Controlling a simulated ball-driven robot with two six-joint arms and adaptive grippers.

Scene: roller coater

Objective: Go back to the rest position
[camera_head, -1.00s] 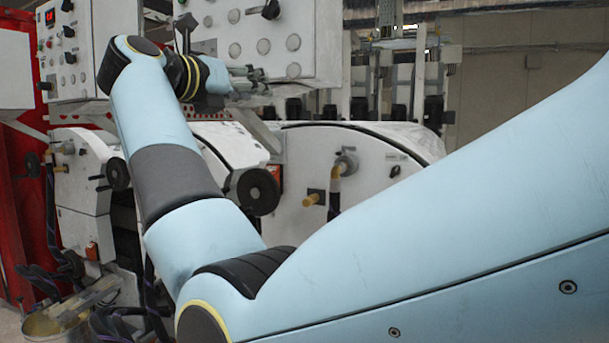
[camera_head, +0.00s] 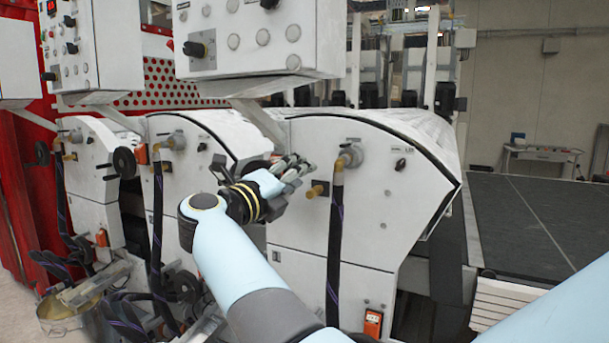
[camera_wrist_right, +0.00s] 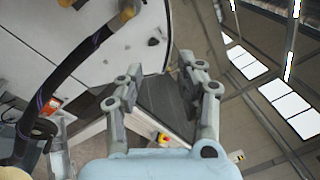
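My right gripper (camera_head: 290,172) is in front of the white curved housing (camera_head: 390,215) of the roller coater, below the hanging control box (camera_head: 330,45). In the right wrist view my right gripper (camera_wrist_right: 160,78) has its two fingers spread apart with nothing between them. My right arm comes up from the bottom of the head view. Whether the fingers touch the housing is hard to tell in the head view. My left gripper is not in view.
A yellow pipe fitting with a dark hose (camera_head: 335,235) is just right of the gripper. A second control box (camera_head: 105,45) hangs at the left. A metal bucket (camera_head: 70,325) stands at lower left. A dark conveyor bed (camera_head: 530,225) lies at right.

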